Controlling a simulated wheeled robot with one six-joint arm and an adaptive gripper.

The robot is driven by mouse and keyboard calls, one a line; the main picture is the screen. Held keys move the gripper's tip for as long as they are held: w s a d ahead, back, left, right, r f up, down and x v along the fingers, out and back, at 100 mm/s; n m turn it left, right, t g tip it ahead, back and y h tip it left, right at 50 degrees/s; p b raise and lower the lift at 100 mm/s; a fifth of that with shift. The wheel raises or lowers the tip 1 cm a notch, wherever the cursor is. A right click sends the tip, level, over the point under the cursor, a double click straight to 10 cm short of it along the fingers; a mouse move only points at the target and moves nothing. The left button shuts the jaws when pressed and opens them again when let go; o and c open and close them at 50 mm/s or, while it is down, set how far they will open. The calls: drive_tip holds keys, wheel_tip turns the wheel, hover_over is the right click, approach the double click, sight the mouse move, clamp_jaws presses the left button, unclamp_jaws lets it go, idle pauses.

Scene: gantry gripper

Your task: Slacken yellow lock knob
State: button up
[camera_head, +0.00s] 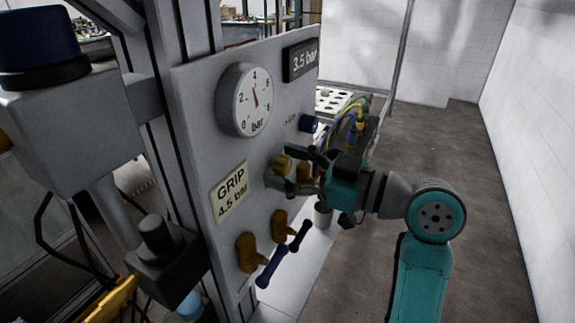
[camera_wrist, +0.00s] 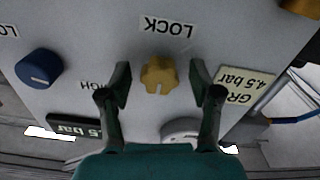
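The yellow lock knob (camera_wrist: 159,76) is on the grey panel, in the middle of the wrist view, with an upside-down LOCK label beside it. In the head view the knob (camera_head: 282,163) is partly hidden by my gripper's fingers. My gripper (camera_wrist: 160,84) is open, with one finger on each side of the knob. A gap shows between each finger and the knob in the wrist view. In the head view my gripper (camera_head: 290,172) reaches the panel from the right. I cannot tell how far the fingertips are from the panel face.
A blue knob (camera_wrist: 39,68) is on the panel beside the lock knob. The pressure gauge (camera_head: 245,100), GRIP 4.5 bar label (camera_head: 230,190) and 3.5 bar display (camera_head: 300,60) are nearby.

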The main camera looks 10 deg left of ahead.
drive_tip(key=v, duration=1.2)
wheel_tip(320, 180, down, 16)
drive_tip(key=w+d+m+t+h, duration=0.2)
drive_tip(key=m+t+h, duration=0.2)
drive_tip(key=m+t, duration=0.45)
drive_tip(key=s+d+f+m+h, duration=0.2)
drive_tip(key=s+f+m+h, duration=0.2)
drive_tip(key=f, duration=0.3)
drive_tip(key=s+d+f+m+h, duration=0.3)
drive_tip(key=f+m, duration=0.1)
drive_tip(key=f, duration=0.3)
drive_tip(key=s+d+f+m+h, duration=0.1)
drive_tip(key=s+d+f+h, duration=0.2)
drive_tip(key=s, duration=0.4)
drive_tip(key=s+d+f+m+h, duration=0.1)
drive_tip(key=s+f+h, duration=0.1)
drive_tip(key=s+f, duration=0.35)
drive_tip(key=s+r+n, duration=0.1)
drive_tip(key=s+r, duration=0.1)
drive_tip(key=s, duration=0.7)
drive_tip(key=s+d+r+n+h, duration=0.1)
drive_tip(key=s+r, duration=0.1)
drive_tip(key=s, duration=0.7)
drive_tip(key=shift+d, duration=0.15)
